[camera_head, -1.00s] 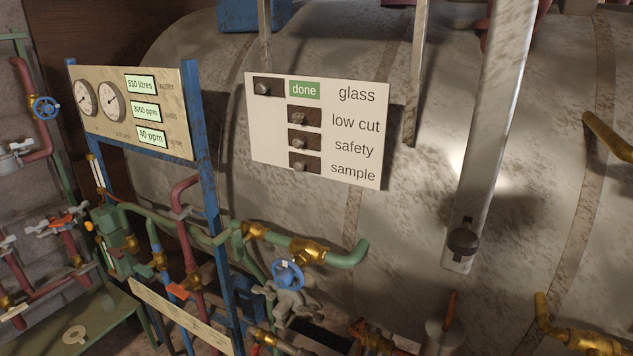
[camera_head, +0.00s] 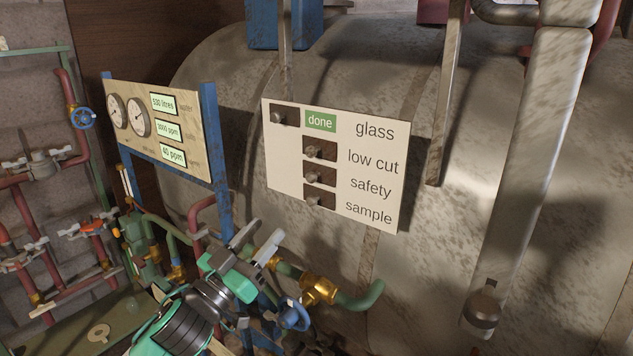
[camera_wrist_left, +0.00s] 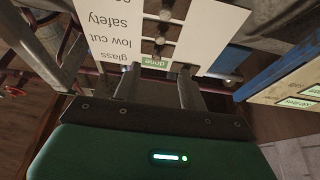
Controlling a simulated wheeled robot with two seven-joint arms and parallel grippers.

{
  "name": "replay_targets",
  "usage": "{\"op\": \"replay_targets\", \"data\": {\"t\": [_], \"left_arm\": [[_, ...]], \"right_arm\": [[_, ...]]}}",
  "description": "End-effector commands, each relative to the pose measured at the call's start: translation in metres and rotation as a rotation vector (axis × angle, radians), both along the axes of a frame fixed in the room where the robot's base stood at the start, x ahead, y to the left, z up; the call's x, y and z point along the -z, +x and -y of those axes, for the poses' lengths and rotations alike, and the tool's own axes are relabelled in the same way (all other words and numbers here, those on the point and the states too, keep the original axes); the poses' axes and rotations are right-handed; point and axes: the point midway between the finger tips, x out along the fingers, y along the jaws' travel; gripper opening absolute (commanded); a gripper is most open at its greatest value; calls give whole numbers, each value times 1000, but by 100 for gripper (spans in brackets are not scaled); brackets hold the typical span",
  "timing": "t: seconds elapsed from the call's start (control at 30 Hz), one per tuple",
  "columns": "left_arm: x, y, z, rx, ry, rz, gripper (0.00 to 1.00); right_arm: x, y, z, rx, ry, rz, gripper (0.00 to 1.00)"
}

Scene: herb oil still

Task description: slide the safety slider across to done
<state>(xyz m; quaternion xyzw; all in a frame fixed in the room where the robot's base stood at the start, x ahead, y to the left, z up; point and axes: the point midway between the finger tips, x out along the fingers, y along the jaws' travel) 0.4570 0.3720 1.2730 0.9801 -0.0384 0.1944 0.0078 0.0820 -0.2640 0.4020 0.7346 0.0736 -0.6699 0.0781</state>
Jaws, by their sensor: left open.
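A white panel (camera_head: 283,170) hangs in front of the big tank, with rows labelled glass, low cut, safety and sample. The safety slider (camera_head: 319,175) is a dark plate with a round knob, in the right column beside its word. The low cut (camera_head: 326,150) and sample (camera_head: 325,198) sliders are in the same column. The glass slider (camera_head: 284,115) is at the left, beside a green "done" label (camera_head: 320,122). My left gripper (camera_head: 257,239) is open and empty, below the panel and apart from it. The wrist view shows the panel upside down beyond its fingers (camera_wrist_left: 158,82). My right gripper is out of view.
A gauge board (camera_head: 160,130) on blue posts stands left of the panel. Pipes with brass fittings (camera_head: 318,289) and a blue valve wheel (camera_head: 293,315) are close to my left gripper. A slanted metal bar (camera_head: 535,150) is at the right.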

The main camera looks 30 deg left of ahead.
Motion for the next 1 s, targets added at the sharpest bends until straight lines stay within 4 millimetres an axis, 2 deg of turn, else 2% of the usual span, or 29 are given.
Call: {"op": "replay_targets", "data": {"t": [0.27,0.8,1.0], "left_arm": [[-14,22,2,0,2,4,43],[-44,95,7,-1,2,1,43],[-51,116,9,-1,2,1,43]], "right_arm": [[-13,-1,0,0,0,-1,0],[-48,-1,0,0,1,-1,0],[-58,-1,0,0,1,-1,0]]}}
